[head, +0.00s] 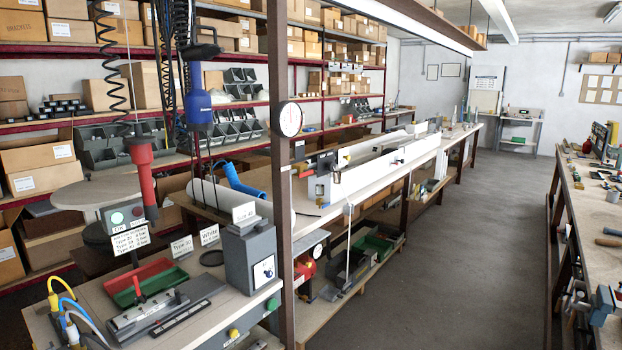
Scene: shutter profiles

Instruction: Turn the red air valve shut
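I cannot pick out the red air valve for certain. A small red part (305,173) sits at the left end of the long white machine on the bench, near small brass-coloured fittings. Its shape and setting are too small to read. A larger red body (305,262) shows below the bench behind the brown post, close to a round gauge. A red lever-like piece (138,286) stands over the fixture at the front left. My gripper is not in view.
A brown post (283,170) with a round dial stands in front of the bench. A red-handled tool (144,172) and a blue tool (199,95) hang at left. A grey box (249,257) stands on the near bench. The grey aisle floor (450,240) is clear.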

